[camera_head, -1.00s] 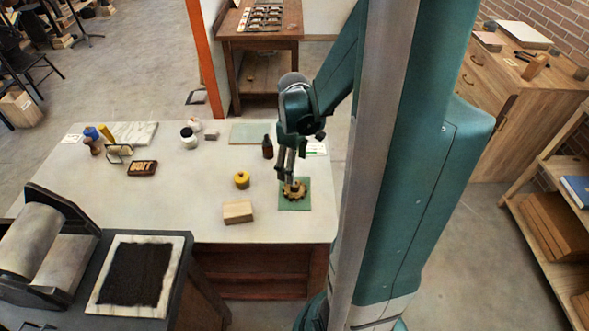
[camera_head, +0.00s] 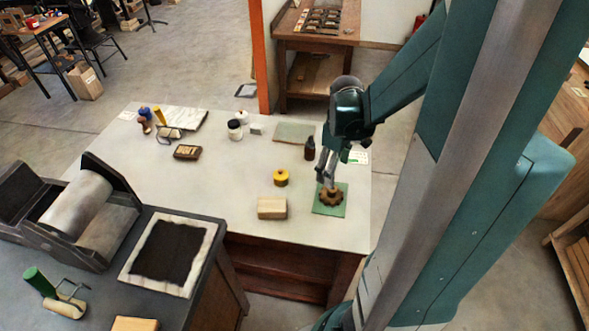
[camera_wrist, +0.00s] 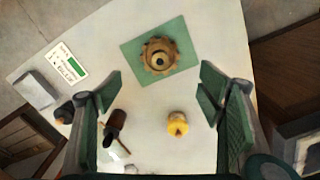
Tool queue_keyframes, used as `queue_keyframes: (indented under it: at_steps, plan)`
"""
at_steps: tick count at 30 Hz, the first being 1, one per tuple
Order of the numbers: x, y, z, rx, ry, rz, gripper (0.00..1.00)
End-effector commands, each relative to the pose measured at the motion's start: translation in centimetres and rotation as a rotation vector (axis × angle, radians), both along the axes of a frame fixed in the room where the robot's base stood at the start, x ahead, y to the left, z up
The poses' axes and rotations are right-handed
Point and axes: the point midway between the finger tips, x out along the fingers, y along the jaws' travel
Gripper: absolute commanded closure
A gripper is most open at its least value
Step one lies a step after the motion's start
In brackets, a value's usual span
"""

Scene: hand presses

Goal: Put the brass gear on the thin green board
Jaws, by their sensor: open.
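The brass gear (camera_head: 331,197) lies flat on the thin green board (camera_head: 322,209), near the right front corner of the white table. In the wrist view the gear (camera_wrist: 160,56) sits near the middle of the green board (camera_wrist: 184,42), with board showing all around it. My gripper (camera_head: 326,178) is just above the gear in the head view. In the wrist view my gripper (camera_wrist: 158,88) has its fingers spread wide with nothing between them, and the gear shows beyond the tips, clear of both fingers.
A dark bottle (camera_head: 310,148) stands behind the gear. A yellow round item (camera_head: 281,177) and a wooden block (camera_head: 272,208) are left of it. A flat grey-green slab (camera_head: 294,132) lies farther back. The table's middle is clear.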

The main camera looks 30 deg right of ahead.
Motion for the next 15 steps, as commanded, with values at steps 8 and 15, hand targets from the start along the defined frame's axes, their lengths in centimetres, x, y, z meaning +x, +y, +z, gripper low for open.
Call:
queue_keyframes:
  at_steps: [8, 15]
  plan:
    - [0.5, 1.5, 1.4, -0.015, -0.026, -0.012, 0.32]
    - [1.3, 4.8, 4.2, -0.041, -0.087, -0.043, 0.32]
